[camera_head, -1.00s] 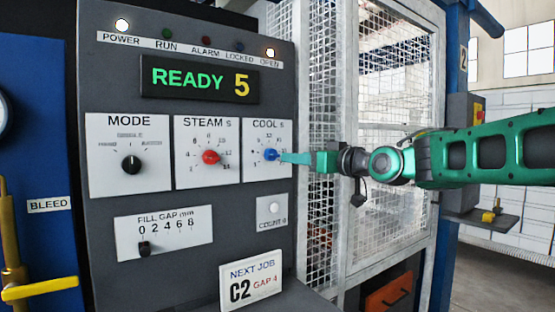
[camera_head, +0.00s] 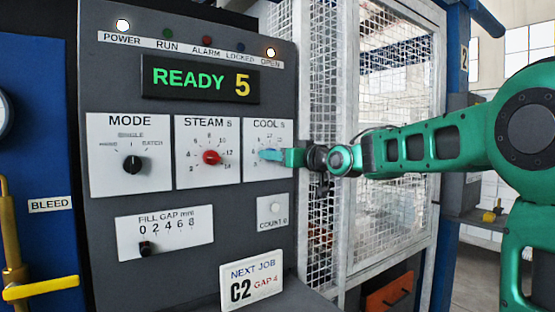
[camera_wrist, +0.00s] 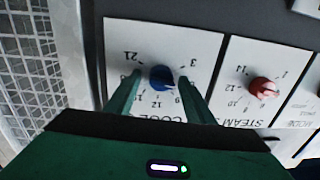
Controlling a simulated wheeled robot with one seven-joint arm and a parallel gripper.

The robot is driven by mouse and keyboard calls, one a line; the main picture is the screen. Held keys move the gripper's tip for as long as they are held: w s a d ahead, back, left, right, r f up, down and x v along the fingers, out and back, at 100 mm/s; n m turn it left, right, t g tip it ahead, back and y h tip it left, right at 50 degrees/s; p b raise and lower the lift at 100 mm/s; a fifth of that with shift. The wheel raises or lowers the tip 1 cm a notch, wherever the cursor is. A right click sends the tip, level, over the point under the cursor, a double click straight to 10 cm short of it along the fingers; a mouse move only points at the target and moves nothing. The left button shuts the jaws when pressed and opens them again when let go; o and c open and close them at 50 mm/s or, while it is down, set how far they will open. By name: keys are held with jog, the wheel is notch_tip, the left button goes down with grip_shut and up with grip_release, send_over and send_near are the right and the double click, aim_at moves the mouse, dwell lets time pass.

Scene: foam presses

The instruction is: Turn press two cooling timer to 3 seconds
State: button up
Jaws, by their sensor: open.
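The COOL dial plate (camera_head: 254,172) is at the right of the press panel. Its blue knob (camera_wrist: 162,78) shows in the wrist view, where the plate (camera_wrist: 122,38) appears upside down with printed numbers around the knob. In the wrist view my gripper (camera_wrist: 159,79) is open, with one finger on each side of the knob. I cannot tell whether the fingers touch it. The knob's pointer setting is not clear.
The STEAM dial with a red knob (camera_head: 211,158) sits beside it, and the MODE knob (camera_head: 132,164) is further left. A display (camera_head: 200,80) reads READY 5. A COUNT button (camera_head: 273,208) is below the COOL dial. A wire mesh guard (camera_head: 318,130) stands at the right.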

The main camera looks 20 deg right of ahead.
jog(key=c, duration=1)
jog(key=shift+d, duration=0.15)
jog(key=shift+n, duration=0.3)
jog(key=n, duration=0.7)
jog(key=shift+r+h, duration=0.15)
jog(key=shift+h, duration=0.25)
